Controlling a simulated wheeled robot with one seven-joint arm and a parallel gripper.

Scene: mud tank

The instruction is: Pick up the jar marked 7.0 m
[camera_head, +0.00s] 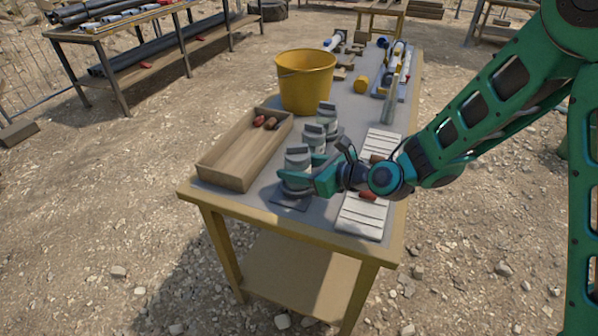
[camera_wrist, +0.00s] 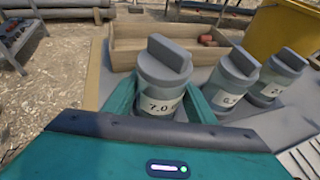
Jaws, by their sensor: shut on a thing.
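The jar marked 7.0 m (camera_wrist: 162,82) has a grey lid with a raised bar and a pale label; in the head view it is the nearest jar (camera_head: 298,161) of a row. My gripper (camera_head: 302,181) is shut on this jar, one finger on each side of its body, and the jar stands upright. A dark square pad (camera_head: 291,200) lies at its base; I cannot tell whether the jar touches it. Two similar jars stand behind it, the middle jar (camera_head: 314,138) and the far jar (camera_head: 327,118). Their labels are only partly readable in the wrist view.
A wooden tray (camera_head: 228,178) with red-brown pieces lies left of the jars. A yellow bucket (camera_head: 306,82) stands behind. White ruled boards (camera_head: 360,217) lie to the right, under my arm. Pipes and fittings fill the far end of the table.

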